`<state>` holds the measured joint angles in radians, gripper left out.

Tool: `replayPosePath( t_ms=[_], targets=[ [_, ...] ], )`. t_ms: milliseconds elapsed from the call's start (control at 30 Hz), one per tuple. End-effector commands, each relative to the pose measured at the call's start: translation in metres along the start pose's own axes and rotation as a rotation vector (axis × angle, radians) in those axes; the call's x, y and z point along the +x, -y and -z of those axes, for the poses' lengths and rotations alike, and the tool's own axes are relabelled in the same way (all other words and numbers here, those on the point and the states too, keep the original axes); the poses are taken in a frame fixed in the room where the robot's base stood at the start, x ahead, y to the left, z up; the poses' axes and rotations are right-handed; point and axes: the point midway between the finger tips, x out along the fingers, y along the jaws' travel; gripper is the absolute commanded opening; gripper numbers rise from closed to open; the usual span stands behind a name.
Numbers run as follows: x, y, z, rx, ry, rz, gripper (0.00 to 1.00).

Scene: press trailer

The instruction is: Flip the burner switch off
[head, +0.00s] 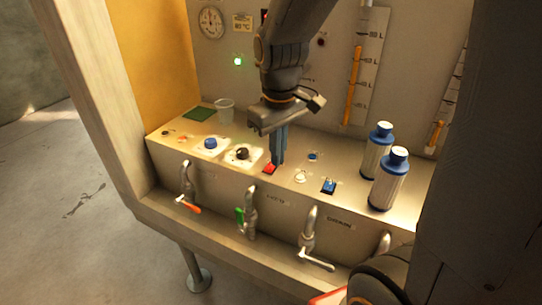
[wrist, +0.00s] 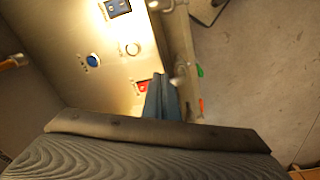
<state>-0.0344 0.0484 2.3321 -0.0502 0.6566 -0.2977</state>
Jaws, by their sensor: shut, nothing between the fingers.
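A blue rocker switch (head: 329,186) sits further right on the same top. I cannot read which of the two is labelled burner. My gripper (head: 278,161) points down, shut and empty, with its blue fingers right at the red switch. In the wrist view the fingers (wrist: 160,82) partly cover the red switch's side. I cannot tell if they touch it.
Knobs (head: 242,153), a white button (head: 301,176) and a blue button (head: 313,156) surround the switches. Two blue-capped bottles (head: 386,180) stand at the right, a clear cup (head: 225,111) at the back left. Taps (head: 251,212) with levers line the front face.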

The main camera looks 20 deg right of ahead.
Motion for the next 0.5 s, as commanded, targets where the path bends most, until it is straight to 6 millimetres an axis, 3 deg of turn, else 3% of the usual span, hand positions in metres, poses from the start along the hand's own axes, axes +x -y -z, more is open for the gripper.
replayPosePath(
  t_ms=[33,200,333,500],
  targets=[
    [-0.013,-0.006,0.020,-0.085,0.001,-0.010,0.00],
    [-0.053,-0.021,0.057,-0.326,0.033,-0.032,0.00],
    [-0.068,-0.025,0.067,-0.410,0.047,-0.039,0.00],
    [-0.070,-0.025,0.068,-0.422,0.050,-0.039,0.00]
  ],
)
